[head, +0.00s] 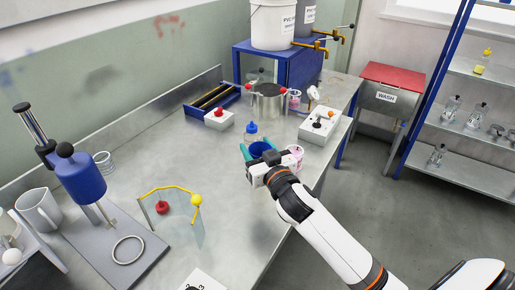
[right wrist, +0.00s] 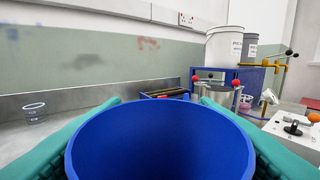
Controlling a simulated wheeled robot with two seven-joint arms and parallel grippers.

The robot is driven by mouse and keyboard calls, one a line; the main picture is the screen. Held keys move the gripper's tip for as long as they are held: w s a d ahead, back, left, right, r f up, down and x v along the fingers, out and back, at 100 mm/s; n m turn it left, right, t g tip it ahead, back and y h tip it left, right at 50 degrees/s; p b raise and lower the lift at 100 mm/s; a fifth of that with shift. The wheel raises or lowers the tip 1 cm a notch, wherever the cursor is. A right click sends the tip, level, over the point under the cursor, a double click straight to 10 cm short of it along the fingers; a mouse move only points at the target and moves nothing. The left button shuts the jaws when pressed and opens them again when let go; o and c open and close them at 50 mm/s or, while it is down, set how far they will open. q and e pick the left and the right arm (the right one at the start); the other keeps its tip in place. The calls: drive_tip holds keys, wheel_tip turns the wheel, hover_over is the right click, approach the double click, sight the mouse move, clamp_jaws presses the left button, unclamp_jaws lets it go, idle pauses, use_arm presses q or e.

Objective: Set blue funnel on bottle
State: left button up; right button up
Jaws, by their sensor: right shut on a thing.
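The blue funnel (head: 262,149) is held by my right gripper (head: 260,156) above the steel bench, near its right edge. My right gripper has teal fingers and is shut on the funnel. In the right wrist view the funnel's wide blue rim (right wrist: 160,140) fills the lower middle, between the teal fingers. A small clear bottle with a blue top (head: 251,133) stands just behind the funnel in the head view, and its lower part is partly hidden. The bottle cannot be made out in the right wrist view. My left gripper is not in view.
A pink-tinted cup (head: 297,151) stands close to the right of my gripper. Behind are a steel pot (head: 269,104), a white control box (head: 319,125) and a red-button box (head: 219,119). A clear guard with a yellow edge (head: 171,190) stands to the left.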

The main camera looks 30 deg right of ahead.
idle(0.4)
drive_tip(key=shift+f+b, duration=0.45)
drive_tip(key=shift+f, duration=0.4)
idle(0.3)
drive_tip(key=shift+r, duration=0.2)
drive_tip(key=shift+r+p, duration=0.7)
drive_tip(key=shift+p, duration=0.2)
idle(0.5)
drive_tip(key=shift+f+b, duration=0.45)
drive_tip(key=shift+f, duration=0.45)
drive_tip(key=o, duration=0.7)
drive_tip(key=shift+c, duration=0.2)
